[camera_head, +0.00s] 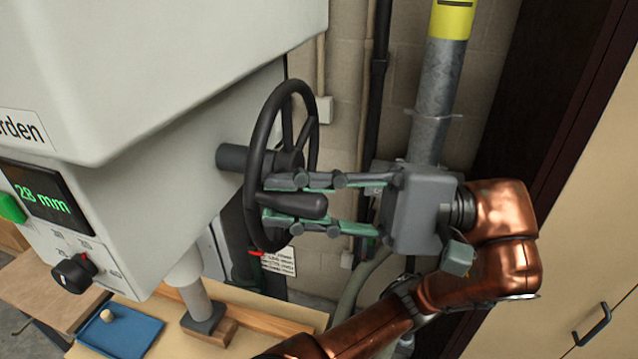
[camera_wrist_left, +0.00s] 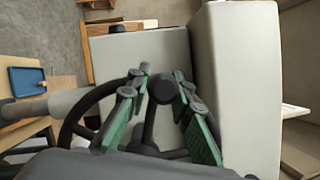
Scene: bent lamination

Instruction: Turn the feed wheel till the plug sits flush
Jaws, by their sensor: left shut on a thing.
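The feed wheel (camera_head: 257,170) is a black spoked handwheel on a short shaft at the side of the grey machine. Its black handle (camera_head: 300,204) sticks out toward my left gripper (camera_head: 293,204). My left gripper is shut on this handle, one green-padded finger above and one below. In the left wrist view the wheel (camera_wrist_left: 68,127) shows behind the fingers. The ram (camera_head: 188,280) ends in a dark foot (camera_head: 204,317) over a wooden workpiece (camera_head: 221,334). I cannot make out a plug under the foot, nor how deep it sits. My right gripper is not in view.
The machine's display (camera_head: 43,197) reads 28 mm in green, above a black knob (camera_head: 75,272). A blue tray (camera_head: 125,337) with a small pale wooden piece (camera_head: 106,315) lies on the bench. A pipe (camera_head: 437,90) and block wall stand close behind my gripper.

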